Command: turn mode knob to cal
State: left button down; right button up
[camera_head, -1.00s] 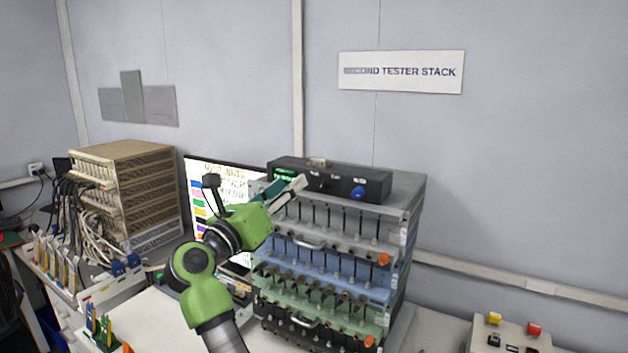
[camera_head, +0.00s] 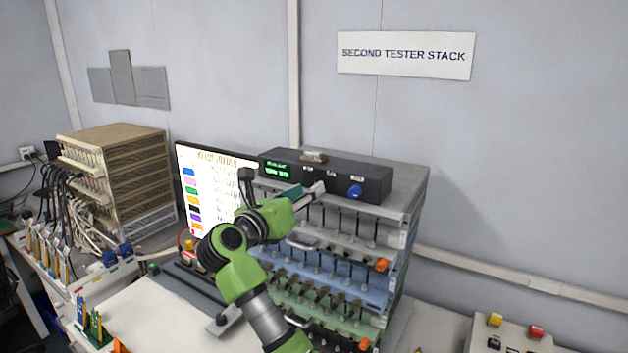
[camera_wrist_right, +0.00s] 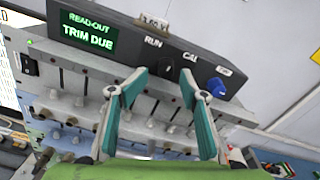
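A black tester box (camera_head: 285,163) sits on top of the tester stack. Its green read-out (camera_wrist_right: 88,32) says "TRIM DUE" in the right wrist view. RUN and CAL labels mark its front, and a small dark knob (camera_wrist_right: 165,58) shows between them; its exact pointing is too small to tell. A blue knob (camera_head: 355,192) is farther right, also in the wrist view (camera_wrist_right: 217,86). My right gripper (camera_head: 308,194) is just in front of the box. In the wrist view its teal fingers (camera_wrist_right: 163,78) are apart and empty, below the RUN and CAL labels. My left gripper is not in view.
The stack (camera_head: 405,195) has grey, blue and green tiers with rows of levers and orange knobs. A monitor (camera_head: 205,190) stands left of it, then a cabled rack (camera_head: 115,150). A button box (camera_head: 510,335) is at lower right.

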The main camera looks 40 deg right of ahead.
jog(key=d, duration=0.3)
jog(key=shift+w, duration=0.1)
jog(key=shift+a+r, duration=0.15)
jog(key=shift+a, duration=0.35)
grip_shut()
pick_arm(q)
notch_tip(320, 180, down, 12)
jog(key=b, duration=1.2)
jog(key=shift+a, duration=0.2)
pick_arm(e)
jog(key=m, duration=0.6)
